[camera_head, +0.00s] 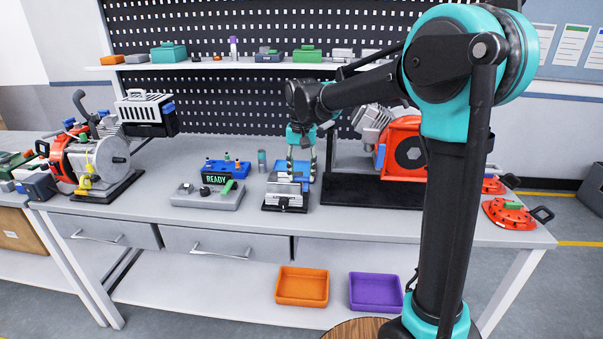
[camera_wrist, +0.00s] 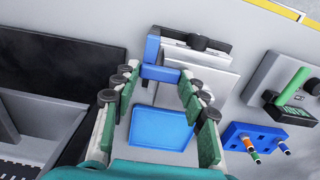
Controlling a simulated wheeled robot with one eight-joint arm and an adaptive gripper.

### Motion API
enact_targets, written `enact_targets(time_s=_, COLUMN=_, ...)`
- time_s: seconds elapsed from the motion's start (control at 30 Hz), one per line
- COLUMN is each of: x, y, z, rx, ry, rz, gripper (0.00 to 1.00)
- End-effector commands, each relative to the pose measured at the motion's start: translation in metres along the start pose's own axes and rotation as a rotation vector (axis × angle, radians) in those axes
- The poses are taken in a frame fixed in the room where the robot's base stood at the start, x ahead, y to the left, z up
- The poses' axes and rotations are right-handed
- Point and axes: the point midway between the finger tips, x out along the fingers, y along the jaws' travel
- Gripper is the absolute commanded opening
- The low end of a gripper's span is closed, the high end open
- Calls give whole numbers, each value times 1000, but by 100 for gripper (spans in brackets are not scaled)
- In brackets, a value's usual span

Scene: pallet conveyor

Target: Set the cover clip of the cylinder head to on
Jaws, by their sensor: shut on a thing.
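The cylinder head appears to be the small silver-grey unit (camera_head: 285,188) on a dark base at the middle of the bench. In the wrist view its pale body (camera_wrist: 205,72) has a black part along the far edge. A blue clip (camera_wrist: 160,73), apparently the cover clip, projects from its near left corner. My gripper (camera_head: 301,168) is over the unit's back side, pointing down. In the wrist view my gripper's fingertips (camera_wrist: 157,77) are on both sides of the blue clip, shut on it. The exact contacts are partly hidden by the finger pads.
A flat blue tray (camera_wrist: 160,128) lies below my fingers. A grey panel (camera_head: 208,196) with a READY display and a blue holder with pegs (camera_wrist: 254,138) stand to one side. A red engine (camera_head: 403,148) stands to the right in the head view.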

Motion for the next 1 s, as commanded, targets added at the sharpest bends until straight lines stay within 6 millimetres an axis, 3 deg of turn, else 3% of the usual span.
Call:
enact_targets(time_s=0.53, x=0, y=0, z=-1, rx=23, ry=1, rz=0, gripper=14)
enact_targets(time_s=0.57, x=0, y=0, z=-1, rx=23, ry=1, rz=0, gripper=46)
enact_targets(time_s=0.7, x=0, y=0, z=-1, rx=23, ry=0, rz=0, gripper=64)
enact_targets(time_s=1.0, x=-1, y=0, z=0, rx=22, ry=0, rz=0, gripper=64)
